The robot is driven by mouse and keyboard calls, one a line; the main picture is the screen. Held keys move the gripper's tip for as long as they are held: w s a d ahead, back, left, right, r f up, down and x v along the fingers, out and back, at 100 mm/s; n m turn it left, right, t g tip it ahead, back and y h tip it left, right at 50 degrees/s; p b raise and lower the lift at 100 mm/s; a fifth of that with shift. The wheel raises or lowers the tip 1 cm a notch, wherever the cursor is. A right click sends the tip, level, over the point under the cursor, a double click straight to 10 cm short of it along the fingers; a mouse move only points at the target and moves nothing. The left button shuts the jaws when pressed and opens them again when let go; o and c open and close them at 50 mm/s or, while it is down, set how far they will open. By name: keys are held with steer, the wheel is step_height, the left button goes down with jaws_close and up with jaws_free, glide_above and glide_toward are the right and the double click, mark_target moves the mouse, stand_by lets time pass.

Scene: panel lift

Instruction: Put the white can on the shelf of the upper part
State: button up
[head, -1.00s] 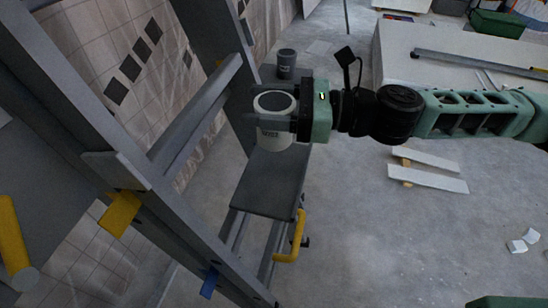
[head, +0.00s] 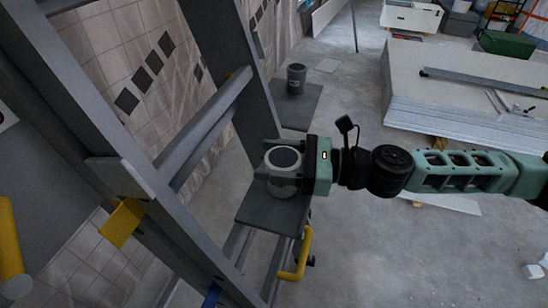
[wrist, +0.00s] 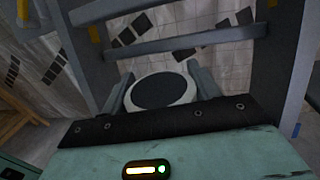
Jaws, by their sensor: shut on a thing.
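The white can (head: 284,186) has a dark round top and stands upright between the fingers of my gripper (head: 282,168). My gripper is shut on it from the right. In the wrist view the can's dark top (wrist: 160,90) shows between the two fingers (wrist: 162,92). A grey shelf plate (head: 270,214) beside the metal frame lies under the can in the head view. The can covers part of it. I cannot tell whether the can's base touches the plate.
The grey metal frame (head: 85,120) stands on the left. A yellow handle (head: 304,256) hangs beside the shelf plate. A dark can (head: 296,78) stands on another dark plate (head: 304,112) farther back. White panels (head: 440,115) are stacked at the right.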

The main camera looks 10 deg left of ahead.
steer(key=o, duration=1.1)
steer(key=shift+f, duration=0.1)
steer(key=shift+o, duration=0.2)
steer(key=shift+d, duration=0.1)
steer(key=d, duration=1.2)
steer(key=shift+w, duration=0.1)
